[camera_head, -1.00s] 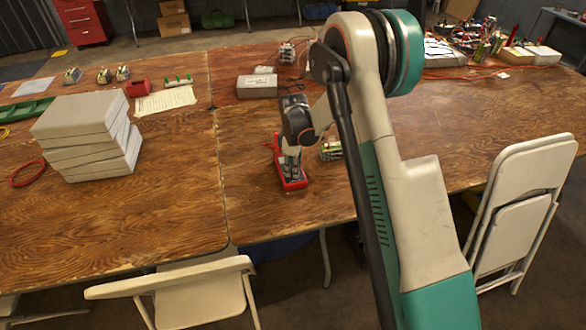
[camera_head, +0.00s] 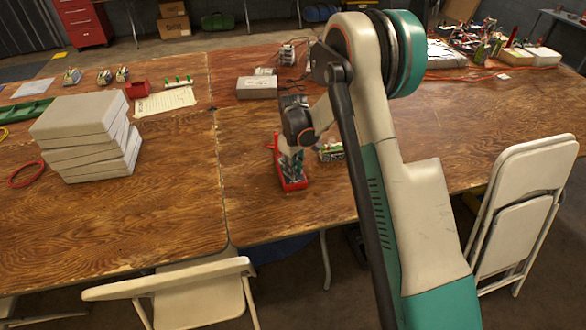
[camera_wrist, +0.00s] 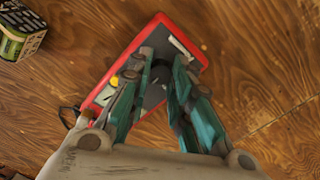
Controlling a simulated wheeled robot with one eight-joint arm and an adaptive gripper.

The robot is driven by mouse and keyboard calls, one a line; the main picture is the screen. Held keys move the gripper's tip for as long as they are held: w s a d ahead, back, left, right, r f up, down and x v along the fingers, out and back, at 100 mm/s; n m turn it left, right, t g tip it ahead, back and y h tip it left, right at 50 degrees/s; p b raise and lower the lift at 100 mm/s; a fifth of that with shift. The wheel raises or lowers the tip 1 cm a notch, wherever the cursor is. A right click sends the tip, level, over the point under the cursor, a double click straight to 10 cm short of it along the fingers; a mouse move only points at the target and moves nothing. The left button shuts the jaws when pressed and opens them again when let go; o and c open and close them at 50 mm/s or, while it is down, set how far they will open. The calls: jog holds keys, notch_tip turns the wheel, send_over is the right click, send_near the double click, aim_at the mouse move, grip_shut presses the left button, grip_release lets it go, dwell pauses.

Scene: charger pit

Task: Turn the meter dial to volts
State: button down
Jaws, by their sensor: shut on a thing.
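The red-edged meter (camera_head: 296,184) lies on the wooden table below my arm. In the wrist view the meter (camera_wrist: 190,47) lies at a slant, with a dark face and a yellow spot near its left side. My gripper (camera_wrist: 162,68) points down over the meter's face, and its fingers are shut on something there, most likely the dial. The dial itself is hidden between the fingertips, so its setting cannot be read. In the head view my gripper (camera_head: 291,172) covers most of the meter.
A battery-like pack (camera_head: 331,152) sits just right of the meter and shows in the wrist view (camera_wrist: 20,32). A grey box (camera_head: 257,87) stands farther back. Stacked pale boxes (camera_head: 88,138) are to the left. The table in front of the meter is clear.

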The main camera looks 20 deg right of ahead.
dwell(0.3)
jog(key=c, duration=1.4)
grip_release()
notch_tip(320, 180, up, 12)
